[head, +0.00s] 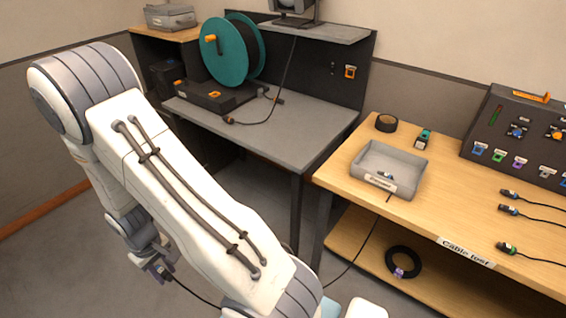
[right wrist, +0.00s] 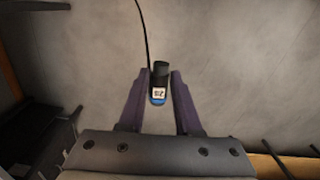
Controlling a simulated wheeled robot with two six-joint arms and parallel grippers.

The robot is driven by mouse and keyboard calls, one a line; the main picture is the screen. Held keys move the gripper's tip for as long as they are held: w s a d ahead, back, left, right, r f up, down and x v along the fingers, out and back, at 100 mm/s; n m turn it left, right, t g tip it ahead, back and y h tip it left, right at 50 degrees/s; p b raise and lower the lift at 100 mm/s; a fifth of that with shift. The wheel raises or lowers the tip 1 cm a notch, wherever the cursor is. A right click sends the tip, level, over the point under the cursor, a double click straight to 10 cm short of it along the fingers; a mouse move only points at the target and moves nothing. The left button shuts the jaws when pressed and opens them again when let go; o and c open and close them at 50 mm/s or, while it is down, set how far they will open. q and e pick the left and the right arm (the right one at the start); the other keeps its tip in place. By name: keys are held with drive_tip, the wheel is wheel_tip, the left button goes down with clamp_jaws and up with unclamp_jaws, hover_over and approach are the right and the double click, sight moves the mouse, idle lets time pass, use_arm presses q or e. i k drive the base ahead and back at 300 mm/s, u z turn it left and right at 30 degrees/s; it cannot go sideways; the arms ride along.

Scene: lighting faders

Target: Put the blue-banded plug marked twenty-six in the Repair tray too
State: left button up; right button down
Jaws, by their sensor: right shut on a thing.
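My right gripper (head: 158,268) hangs low over the floor at the left of the head view, below my bent right arm. In the right wrist view its two fingers (right wrist: 159,95) are shut on a black plug with a blue band (right wrist: 158,85). A small white label on the plug faces the camera, too blurred to read surely. A thin dark cable runs up from the plug. The grey tray (head: 412,160) stands on the wooden bench, its front label too small to read surely. A small plug (head: 386,175) lies inside it. My left gripper is out of view.
The wooden bench (head: 445,215) has a "Cable test" label, a socket panel (head: 520,135) and several cabled plugs at right. Black tape (head: 386,123) lies behind the tray. A grey workbench (head: 260,130) with a teal reel (head: 224,50) stands left. A cable hangs over the bench's front.

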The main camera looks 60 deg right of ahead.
sight(391, 167)
drive_tip(key=u, duration=0.05)
drive_tip(key=k, duration=1.2)
drive_tip(key=z, duration=1.85)
drive_tip(key=i, duration=0.25)
drive_tip(key=u, duration=0.1)
